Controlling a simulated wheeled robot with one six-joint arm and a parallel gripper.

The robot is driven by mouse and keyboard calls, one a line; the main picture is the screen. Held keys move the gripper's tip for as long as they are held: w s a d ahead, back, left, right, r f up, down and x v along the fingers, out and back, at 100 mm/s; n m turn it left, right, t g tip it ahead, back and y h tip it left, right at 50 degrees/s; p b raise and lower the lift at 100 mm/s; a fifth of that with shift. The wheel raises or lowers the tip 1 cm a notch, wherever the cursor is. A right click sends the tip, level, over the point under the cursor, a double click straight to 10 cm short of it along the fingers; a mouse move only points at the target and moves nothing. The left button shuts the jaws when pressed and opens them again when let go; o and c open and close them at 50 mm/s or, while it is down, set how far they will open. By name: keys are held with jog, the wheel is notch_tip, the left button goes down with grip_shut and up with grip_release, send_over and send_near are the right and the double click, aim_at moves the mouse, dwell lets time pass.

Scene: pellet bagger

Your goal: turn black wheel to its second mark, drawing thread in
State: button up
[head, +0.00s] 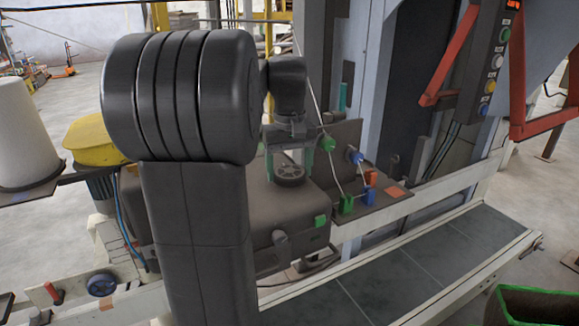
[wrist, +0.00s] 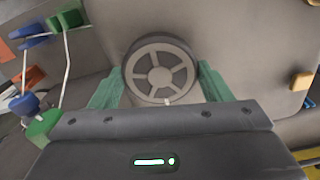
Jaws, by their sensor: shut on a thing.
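The black wheel (head: 289,179) is a spoked handwheel on top of the dark machine housing. In the wrist view the wheel (wrist: 160,42) has a black rim and grey spokes, with a small pale mark near the rim's lower edge. My gripper (head: 289,164) points down at it. In the wrist view the green fingers of my gripper (wrist: 160,78) are shut on the wheel's rim from both sides. A white thread (head: 335,178) runs down to a green guide and on among blue and green guides. It also shows in the wrist view (wrist: 66,75).
Green (head: 327,143), blue (head: 355,157) and orange (head: 371,177) parts stand on the bracket right of the wheel. A button panel (head: 490,60) and red bars (head: 450,60) are at upper right. A conveyor (head: 410,265) runs along the front. A white spool (head: 22,130) stands left.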

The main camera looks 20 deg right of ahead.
jog(key=m+p, duration=0.2)
jog(key=m, duration=0.1)
jog(key=shift+r, duration=0.15)
jog(key=m+p, duration=0.1)
jog(key=m, duration=0.1)
jog(key=shift+m, duration=0.4)
jog(key=m+p, duration=0.2)
jog(key=m, duration=0.4)
jog(key=shift+d+p, duration=0.1)
jog(key=shift+p, duration=0.25)
jog(key=m+p, duration=0.1)
jog(key=m, duration=0.4)
jog(key=shift+m, duration=0.4)
jog(key=m, duration=0.5)
jog(key=shift+m+p, duration=0.4)
jog(key=o, duration=1)
jog(key=shift+s, duration=0.1)
